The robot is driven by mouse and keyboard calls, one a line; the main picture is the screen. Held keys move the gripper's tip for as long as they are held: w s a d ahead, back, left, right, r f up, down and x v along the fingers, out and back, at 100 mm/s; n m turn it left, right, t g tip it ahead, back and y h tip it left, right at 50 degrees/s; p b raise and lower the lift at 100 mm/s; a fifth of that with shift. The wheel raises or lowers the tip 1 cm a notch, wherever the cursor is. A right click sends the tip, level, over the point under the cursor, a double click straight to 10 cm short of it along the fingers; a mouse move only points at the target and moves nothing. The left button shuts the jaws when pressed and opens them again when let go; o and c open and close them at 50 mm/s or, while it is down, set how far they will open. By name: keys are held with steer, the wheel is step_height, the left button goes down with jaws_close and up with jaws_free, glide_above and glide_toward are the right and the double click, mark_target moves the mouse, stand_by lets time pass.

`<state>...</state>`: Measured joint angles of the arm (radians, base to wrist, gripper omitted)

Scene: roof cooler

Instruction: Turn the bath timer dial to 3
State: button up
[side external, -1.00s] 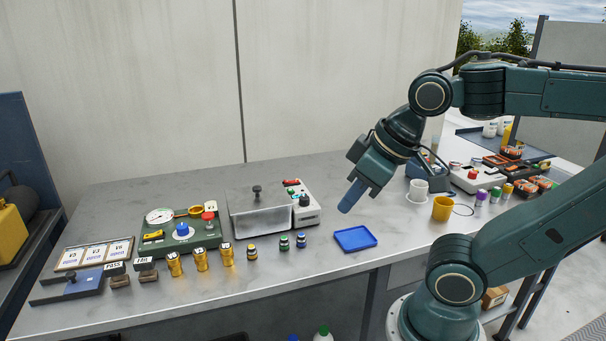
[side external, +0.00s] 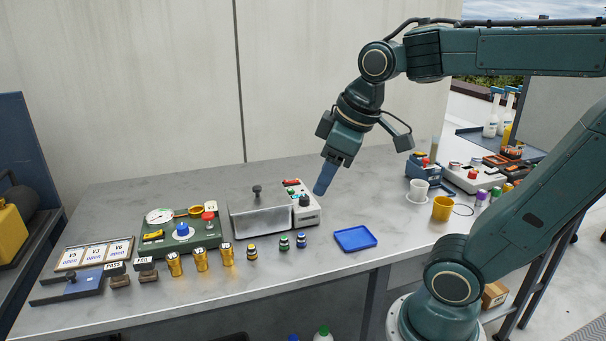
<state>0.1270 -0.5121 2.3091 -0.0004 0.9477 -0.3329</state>
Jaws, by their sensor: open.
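The bath unit is a steel tank (side external: 258,221) with a black-knobbed lid and a white control box (side external: 309,215) on its right end. A black dial (side external: 304,200) sits on the control box, near small red and green parts; its setting is too small to read. My gripper (side external: 325,182), with blue fingers pointing down and slightly left, is in the air just right of and above the control box. It looks apart from the dial. The fingers overlap from this side, so the gap between them is hidden. Nothing shows in them.
A blue tray (side external: 355,239) lies in front right of the bath. Small vials (side external: 284,243) and gold cylinders (side external: 200,260) stand along the front. A green gauge panel (side external: 182,232) is to the left. A white cup (side external: 418,190) and yellow cup (side external: 442,208) stand right.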

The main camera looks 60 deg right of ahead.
steer(key=w+d+n+g, duration=0.1)
steer(key=w+d+n, duration=0.1)
steer(key=w+d, duration=0.35)
steer(key=n+g, duration=0.3)
steer(key=n, duration=0.4)
glide_above(305, 197)
step_height(305, 197, down, 7)
steer(key=shift+s+a+f, duration=0.15)
steer(key=shift+s+a, duration=0.05)
steer(key=shift+s, duration=0.05)
steer(key=shift+f, duration=0.15)
steer(key=f, duration=1.3)
steer(key=shift+w+d+f, duration=0.15)
steer(key=shift+w+f, duration=0.1)
steer(key=c, duration=1)
